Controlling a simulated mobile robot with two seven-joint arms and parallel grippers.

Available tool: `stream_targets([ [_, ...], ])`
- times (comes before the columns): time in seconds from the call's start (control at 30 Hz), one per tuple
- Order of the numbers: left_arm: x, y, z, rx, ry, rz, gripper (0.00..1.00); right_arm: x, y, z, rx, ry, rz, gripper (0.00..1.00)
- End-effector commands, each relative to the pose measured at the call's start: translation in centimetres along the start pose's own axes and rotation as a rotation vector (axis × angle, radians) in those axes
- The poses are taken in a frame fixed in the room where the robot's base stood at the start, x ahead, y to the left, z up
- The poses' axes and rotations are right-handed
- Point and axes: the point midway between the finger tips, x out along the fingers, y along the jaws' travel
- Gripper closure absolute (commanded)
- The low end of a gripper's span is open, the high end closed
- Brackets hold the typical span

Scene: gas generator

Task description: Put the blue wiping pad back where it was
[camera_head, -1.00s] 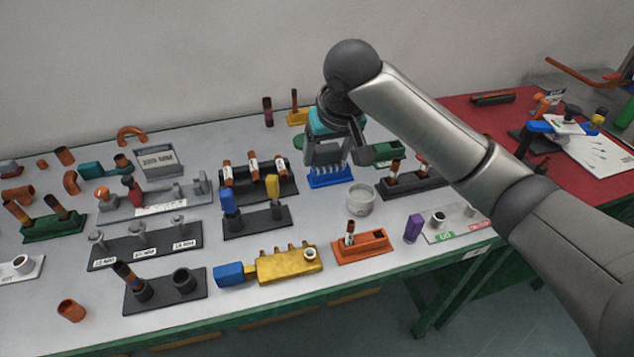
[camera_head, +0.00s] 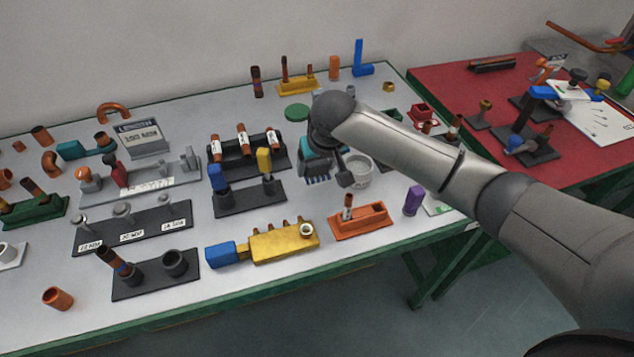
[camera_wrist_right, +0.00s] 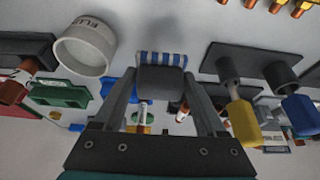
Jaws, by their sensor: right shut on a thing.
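The blue wiping pad, striped blue and white, shows in part under my right gripper (camera_head: 318,170) in the head view. In the right wrist view the blue wiping pad (camera_wrist_right: 163,60) is beyond a dark grey block (camera_wrist_right: 160,83) between the fingers. My right gripper is shut on this block, which looks like the pad's grip. The pad appears to be held low over the table, left of the white cup; whether it touches the surface cannot be told. My left gripper is not in view.
The white cup (camera_head: 359,172) stands close on the right. A dark stand (camera_head: 250,198) with blue and yellow pegs is close on the left. An orange holder (camera_head: 361,223) and a yellow block (camera_head: 284,243) are in front. A green disc (camera_head: 297,112) lies behind.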

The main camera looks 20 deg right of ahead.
Motion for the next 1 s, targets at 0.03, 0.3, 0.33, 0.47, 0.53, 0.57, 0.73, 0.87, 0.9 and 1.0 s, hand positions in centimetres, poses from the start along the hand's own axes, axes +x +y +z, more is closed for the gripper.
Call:
stream_targets([
  [0.03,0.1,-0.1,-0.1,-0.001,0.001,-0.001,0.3,0.3,0.0,0.1,0.001,0.0,0.0,0.71],
  [0.3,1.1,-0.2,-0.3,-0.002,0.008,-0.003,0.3,3.2,0.0,1.4,0.0,-0.002,0.001,0.71],
  [0.33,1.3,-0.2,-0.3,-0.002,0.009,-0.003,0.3,3.6,0.0,1.5,0.0,-0.001,0.001,0.71],
  [0.47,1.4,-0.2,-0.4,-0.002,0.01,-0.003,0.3,4.4,0.0,1.8,0.0,0.001,0.0,0.71],
  [0.53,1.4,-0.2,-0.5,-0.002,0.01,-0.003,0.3,4.3,0.0,1.7,0.0,0.002,0.0,0.71],
  [0.57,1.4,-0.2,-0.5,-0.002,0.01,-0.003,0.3,4.3,0.0,1.7,0.0,0.002,0.0,0.71],
  [0.73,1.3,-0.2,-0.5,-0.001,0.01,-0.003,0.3,4.4,0.0,1.8,0.0,0.001,-0.001,0.71],
  [0.87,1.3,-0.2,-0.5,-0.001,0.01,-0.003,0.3,4.6,0.0,1.8,0.0,0.002,-0.001,0.19],
  [0.9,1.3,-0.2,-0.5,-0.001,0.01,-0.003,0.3,4.6,0.0,1.8,0.0,0.001,-0.001,0.15],
  [1.0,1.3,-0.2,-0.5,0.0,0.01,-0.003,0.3,4.6,0.0,1.9,0.0,0.001,0.0,0.04],
])
